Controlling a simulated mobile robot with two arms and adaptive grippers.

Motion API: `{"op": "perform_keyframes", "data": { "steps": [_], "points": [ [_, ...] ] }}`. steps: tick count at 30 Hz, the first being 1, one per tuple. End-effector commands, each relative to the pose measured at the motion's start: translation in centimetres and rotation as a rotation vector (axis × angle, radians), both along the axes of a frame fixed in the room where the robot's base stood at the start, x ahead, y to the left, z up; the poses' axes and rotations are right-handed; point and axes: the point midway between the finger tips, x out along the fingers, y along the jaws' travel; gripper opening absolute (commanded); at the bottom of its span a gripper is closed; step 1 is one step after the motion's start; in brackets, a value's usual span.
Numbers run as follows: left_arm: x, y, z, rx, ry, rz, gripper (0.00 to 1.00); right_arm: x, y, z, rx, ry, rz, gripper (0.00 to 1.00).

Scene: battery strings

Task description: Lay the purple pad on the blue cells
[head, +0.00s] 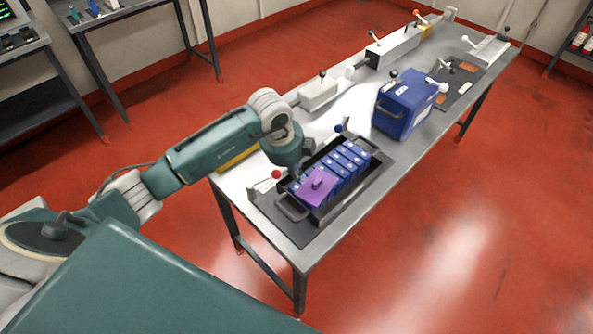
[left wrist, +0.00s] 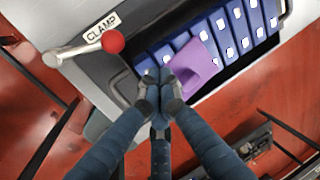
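The purple pad (head: 317,188), with a small raised grip on top, lies over the near end of the row of blue cells (head: 345,163) in the dark tray. It looks a little skewed to the cells in the left wrist view (left wrist: 196,66). My left gripper (head: 298,172) is low over the tray, at the pad's far-left edge. In the left wrist view its fingertips (left wrist: 161,88) are close together beside the pad; whether they touch or pinch it is unclear. The pad's grip shows uncovered in the head view. My right gripper is out of view.
The black tray (head: 377,181) has a handle at its near end. A red-knobbed clamp (head: 276,175), labelled CLAMP, stands left of it. A blue box (head: 405,105) with handles stands farther along the metal table. White fixtures (head: 393,46) line the back edge.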

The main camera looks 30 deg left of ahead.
Motion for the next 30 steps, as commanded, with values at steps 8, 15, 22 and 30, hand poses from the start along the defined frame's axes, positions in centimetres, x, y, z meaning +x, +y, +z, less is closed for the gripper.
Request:
{"op": "perform_keyframes", "data": {
  "steps": [8, 15, 22, 30],
  "points": [
    [-0.02, 0.01, -1.03, 0.000, 0.001, 0.000, 0.00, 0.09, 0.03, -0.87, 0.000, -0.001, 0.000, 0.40],
    [-0.03, 0.01, -1.08, 0.000, 0.001, 0.000, 0.17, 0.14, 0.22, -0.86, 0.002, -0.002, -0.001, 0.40],
    [-0.03, 0.01, -1.06, 0.000, 0.001, 0.000, 0.63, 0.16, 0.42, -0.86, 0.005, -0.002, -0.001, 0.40],
    [-0.01, 0.03, -1.06, 0.000, 0.001, 0.000, 0.80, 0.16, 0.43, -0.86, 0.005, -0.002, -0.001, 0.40]
  ]
}}
